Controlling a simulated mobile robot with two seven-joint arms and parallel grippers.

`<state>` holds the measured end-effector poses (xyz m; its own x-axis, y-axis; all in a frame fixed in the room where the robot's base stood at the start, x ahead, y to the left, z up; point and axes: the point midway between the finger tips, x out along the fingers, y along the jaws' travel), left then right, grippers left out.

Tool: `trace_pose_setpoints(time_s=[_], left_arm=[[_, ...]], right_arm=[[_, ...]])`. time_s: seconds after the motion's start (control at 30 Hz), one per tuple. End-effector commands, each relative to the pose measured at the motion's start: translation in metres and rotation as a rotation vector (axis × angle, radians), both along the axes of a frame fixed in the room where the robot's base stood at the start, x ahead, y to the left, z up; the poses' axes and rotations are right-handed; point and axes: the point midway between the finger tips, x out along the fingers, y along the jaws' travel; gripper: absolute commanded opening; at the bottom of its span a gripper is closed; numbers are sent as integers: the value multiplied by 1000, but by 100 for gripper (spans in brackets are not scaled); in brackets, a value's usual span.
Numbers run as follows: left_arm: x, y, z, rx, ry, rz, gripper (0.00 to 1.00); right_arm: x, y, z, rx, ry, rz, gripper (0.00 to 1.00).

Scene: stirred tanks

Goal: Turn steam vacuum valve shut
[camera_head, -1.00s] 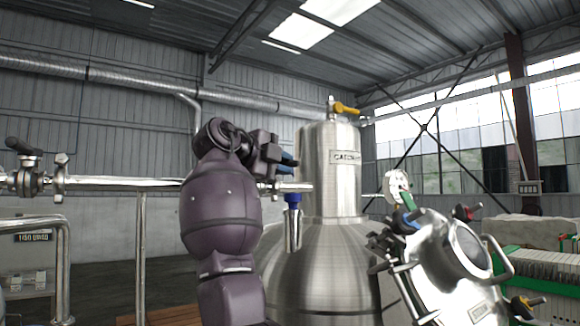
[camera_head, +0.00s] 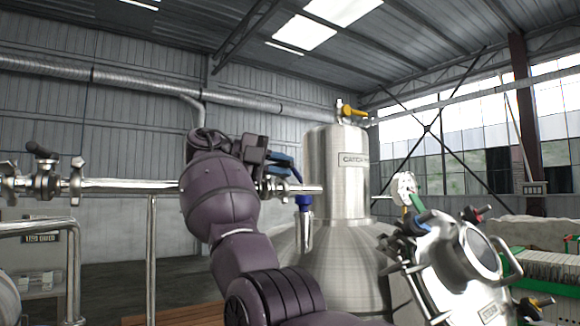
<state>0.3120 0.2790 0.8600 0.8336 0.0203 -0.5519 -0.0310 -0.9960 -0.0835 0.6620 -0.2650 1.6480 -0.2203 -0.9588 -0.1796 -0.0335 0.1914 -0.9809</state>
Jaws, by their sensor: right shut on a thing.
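My right gripper (camera_head: 265,158) is at the middle, at the end of my purple arm. Its dark jaws are at a blue valve handle (camera_head: 289,169) on the horizontal steel pipe, left of the tall steel tank. They are shut on the handle, though the jaws and arm hide much of the grip and of the valve body. The handle's visible part slants down to the right toward the pipe (camera_head: 308,190). My left gripper is not in view.
A steel tank (camera_head: 340,190) stands right behind the pipe end. A blue-collared fitting (camera_head: 305,202) hangs below it. A tilted steel vessel (camera_head: 455,265) with several coloured handles stands at right. A black-handled valve (camera_head: 40,165) is at far left, above a steel rail (camera_head: 72,270).

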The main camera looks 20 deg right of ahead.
Motion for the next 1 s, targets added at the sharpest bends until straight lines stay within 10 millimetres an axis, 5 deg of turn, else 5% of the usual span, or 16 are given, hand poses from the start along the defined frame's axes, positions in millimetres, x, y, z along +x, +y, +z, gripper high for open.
trace_pose_setpoints(time_s=[0.7,0.73,0.8,1.0], left_arm=[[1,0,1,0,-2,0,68],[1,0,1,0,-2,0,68],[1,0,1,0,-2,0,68],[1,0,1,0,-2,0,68]], right_arm=[[3,8,0,1,-1,-30,0],[3,8,0,1,-1,-30,18],[3,8,0,1,-1,-30,26],[3,8,0,1,0,-29,26]])
